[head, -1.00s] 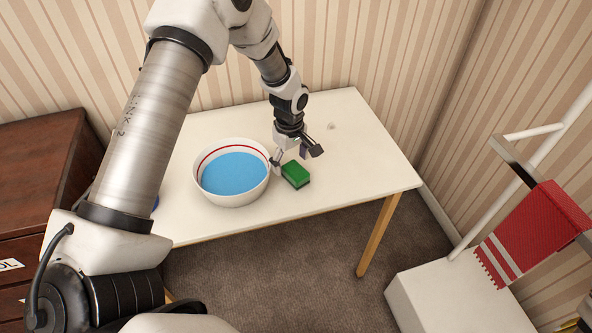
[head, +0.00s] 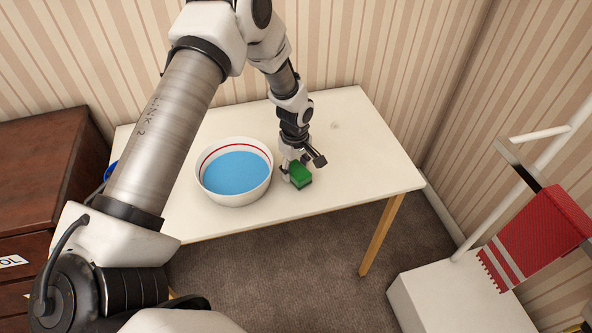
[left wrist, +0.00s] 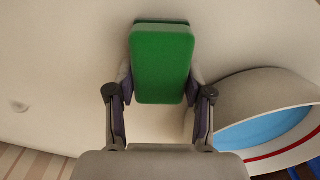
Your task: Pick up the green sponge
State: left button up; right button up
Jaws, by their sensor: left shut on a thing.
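The green sponge (head: 300,176) has a dark layer on its underside and is at the table's front part, just right of the bowl. My left gripper (head: 301,168) is over it, pointing down, with one finger on each side. In the left wrist view the sponge (left wrist: 162,62) sits between the two fingers of the left gripper (left wrist: 160,98), which is shut on it. I cannot tell whether the sponge is clear of the tabletop. My right gripper is not clearly in view.
A white bowl (head: 234,195) with a red inner line and blue contents stands close left of the sponge on the white table (head: 365,150). The table's right side is free. A dark wooden drawer unit (head: 45,170) stands left. A red cloth (head: 535,240) hangs on a rail at right.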

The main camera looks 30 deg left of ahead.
aim_at(296, 167)
pick_arm(q)
jog(key=shift+w+r, duration=0.2)
jog(key=shift+r, duration=0.35)
jog(key=shift+s+r+b, duration=0.2)
jog(key=shift+r+b, duration=0.1)
jog(key=shift+r, duration=0.85)
jog(key=s+d, duration=0.2)
jog(key=s, duration=0.1)
jog(key=s+d+b, duration=0.1)
jog(key=s+d, duration=0.1)
jog(key=s, duration=0.1)
jog(key=s+d+b, duration=0.1)
jog(key=s+d, duration=0.2)
jog(key=shift+s+d+r, duration=0.1)
jog(key=shift+s+r, duration=0.05)
jog(key=shift+r, duration=0.25)
jog(key=s, duration=0.1)
jog(key=s+d, duration=0.1)
jog(key=s+d+p, duration=0.1)
jog(key=shift+s+d+r, duration=0.15)
jog(key=shift+d+r, duration=0.1)
jog(key=shift+r, duration=0.05)
jog(key=o, duration=0.6)
jog(key=c, duration=0.5)
